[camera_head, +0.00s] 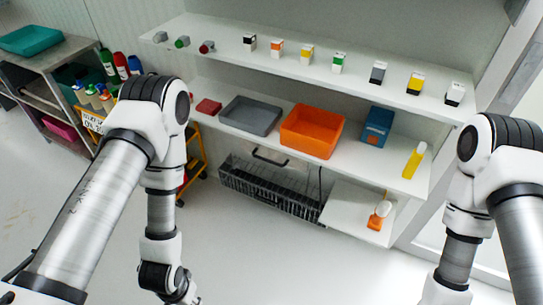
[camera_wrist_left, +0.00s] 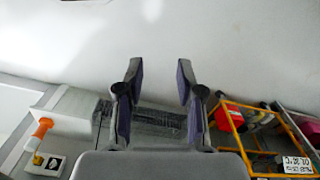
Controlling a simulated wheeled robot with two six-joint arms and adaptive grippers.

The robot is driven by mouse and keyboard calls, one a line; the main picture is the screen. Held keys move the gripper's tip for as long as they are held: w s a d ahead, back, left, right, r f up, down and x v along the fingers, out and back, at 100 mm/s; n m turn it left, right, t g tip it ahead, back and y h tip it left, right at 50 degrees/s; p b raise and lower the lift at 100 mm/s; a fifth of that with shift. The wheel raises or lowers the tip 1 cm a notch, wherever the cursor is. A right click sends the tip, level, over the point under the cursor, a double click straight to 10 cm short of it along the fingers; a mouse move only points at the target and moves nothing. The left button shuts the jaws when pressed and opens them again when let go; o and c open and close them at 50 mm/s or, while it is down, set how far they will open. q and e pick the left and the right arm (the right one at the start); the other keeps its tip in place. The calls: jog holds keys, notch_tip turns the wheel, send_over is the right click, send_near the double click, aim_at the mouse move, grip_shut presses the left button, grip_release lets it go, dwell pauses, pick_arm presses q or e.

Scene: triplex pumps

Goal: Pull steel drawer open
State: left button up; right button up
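The steel drawer (camera_head: 268,190) is a dark slatted metal unit low under the shelves, in the middle of the head view. A black bar handle (camera_head: 269,158) shows above its slatted part. I cannot tell for sure whether the drawer is shut. In the left wrist view the slatted metal (camera_wrist_left: 158,122) shows behind the fingers, at a distance. My left gripper (camera_wrist_left: 158,80) is open and empty, apart from the drawer. In the head view my left arm hangs down in front and to the left of the drawer, its gripper out of frame. My right gripper is out of view.
Above the drawer, a shelf holds a grey tray (camera_head: 250,115), an orange bin (camera_head: 312,131) and a blue box (camera_head: 377,126). A white stand (camera_head: 345,208) with an orange-and-white item is at the drawer's right. A yellow cart (camera_wrist_left: 232,140) is nearby. The floor in front is clear.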

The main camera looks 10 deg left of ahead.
pick_arm(q)
jog(key=w+f+m+t, duration=0.1)
jog(key=w+m+t, duration=0.2)
jog(key=w+m, duration=0.5)
jog(key=m+t+h+b, duration=0.4)
jog(key=m+t+b, duration=0.85)
jog(key=b, duration=0.95)
send_near(264, 159)
jog(key=w, duration=0.3)
jog(key=shift+g, duration=0.35)
jog(key=x, duration=0.3)
jog(key=b+x, duration=0.1)
jog(key=x, duration=0.3)
jog(key=shift+w+d+f, duration=0.2)
jog(key=shift+d+f, duration=0.1)
grip_shut()
